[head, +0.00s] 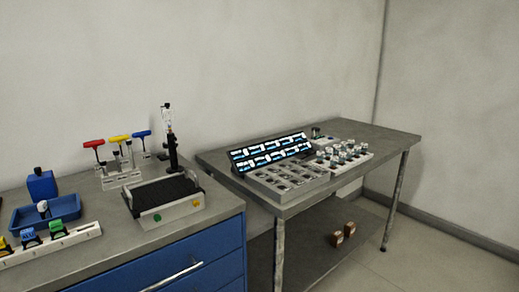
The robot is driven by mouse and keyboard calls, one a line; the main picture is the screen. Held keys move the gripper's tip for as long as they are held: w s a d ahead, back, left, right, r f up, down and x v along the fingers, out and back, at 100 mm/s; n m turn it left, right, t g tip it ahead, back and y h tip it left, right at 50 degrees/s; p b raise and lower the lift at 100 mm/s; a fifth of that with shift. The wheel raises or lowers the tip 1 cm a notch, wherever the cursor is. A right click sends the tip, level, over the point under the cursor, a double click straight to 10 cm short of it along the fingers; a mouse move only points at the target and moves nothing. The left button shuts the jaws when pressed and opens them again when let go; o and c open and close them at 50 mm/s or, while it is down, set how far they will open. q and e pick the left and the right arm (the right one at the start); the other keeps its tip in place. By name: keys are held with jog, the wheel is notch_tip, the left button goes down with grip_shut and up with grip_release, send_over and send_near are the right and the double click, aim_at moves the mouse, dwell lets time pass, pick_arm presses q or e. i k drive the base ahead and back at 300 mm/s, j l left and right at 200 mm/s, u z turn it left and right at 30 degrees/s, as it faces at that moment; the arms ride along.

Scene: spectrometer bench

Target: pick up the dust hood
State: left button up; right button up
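I cannot make out anything that is clearly a dust hood. Neither of my grippers is in view. On the left bench (145,262) stands a low light-grey device (172,217) with a black top, a green button and an orange button on its front. Behind it a thin dark stand (172,150) rises upright. Whether a hood lies on or behind any of these I cannot tell.
T-handled tools (120,140) stand in a holder. At left are a blue bottle (42,185), a blue tray (60,222) and a white strip (70,240). The right table (385,140) holds a slotted tray (288,192), a label panel (270,151) and vials (345,150). Small brown boxes (343,234) sit below.

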aim_at(41, 186)
jog(key=u, duration=1.35)
